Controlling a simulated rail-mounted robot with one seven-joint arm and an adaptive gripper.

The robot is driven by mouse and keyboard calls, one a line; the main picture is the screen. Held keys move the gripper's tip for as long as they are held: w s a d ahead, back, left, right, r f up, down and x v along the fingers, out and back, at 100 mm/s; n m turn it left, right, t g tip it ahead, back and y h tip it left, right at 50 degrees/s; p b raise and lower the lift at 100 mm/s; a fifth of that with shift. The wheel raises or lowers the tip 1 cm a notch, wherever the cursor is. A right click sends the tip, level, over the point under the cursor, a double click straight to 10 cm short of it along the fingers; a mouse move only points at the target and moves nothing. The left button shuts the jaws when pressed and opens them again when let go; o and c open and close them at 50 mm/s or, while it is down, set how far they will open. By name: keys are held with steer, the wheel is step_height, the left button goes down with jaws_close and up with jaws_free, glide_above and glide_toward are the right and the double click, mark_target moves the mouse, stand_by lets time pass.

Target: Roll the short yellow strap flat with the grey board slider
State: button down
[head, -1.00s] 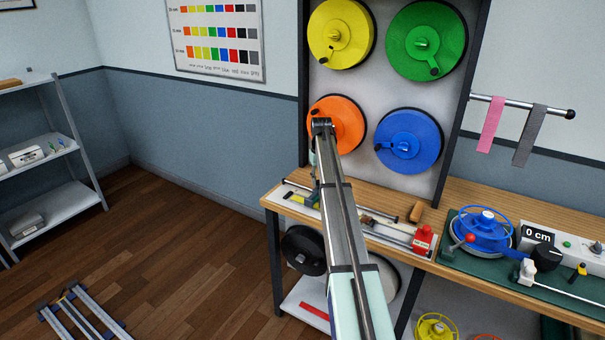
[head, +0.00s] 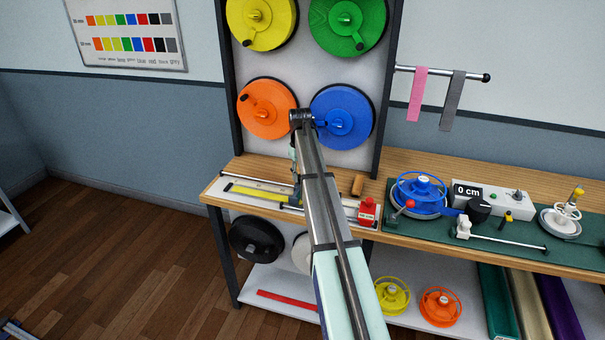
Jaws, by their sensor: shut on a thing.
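The short yellow strap (head: 258,194) lies along the left part of the white board (head: 217,193) on the bench. Its visible length looks flat; its right end runs in behind my arm. My gripper (head: 296,196) is low over the board at the right of the visible strap, mostly hidden by my own arm. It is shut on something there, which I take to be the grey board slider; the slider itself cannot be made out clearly.
A red block (head: 367,210) stands at the board's right end, with a wooden block (head: 357,185) behind it. A green mat with a blue reel (head: 422,195) lies further right. Strap reels hang on the panel behind, including an orange one (head: 262,112).

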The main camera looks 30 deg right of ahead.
steer(key=c, duration=0.8)
jaws_free()
steer(key=shift+r, duration=0.15)
step_height(320, 180, up, 12)
steer(key=shift+f, duration=0.15)
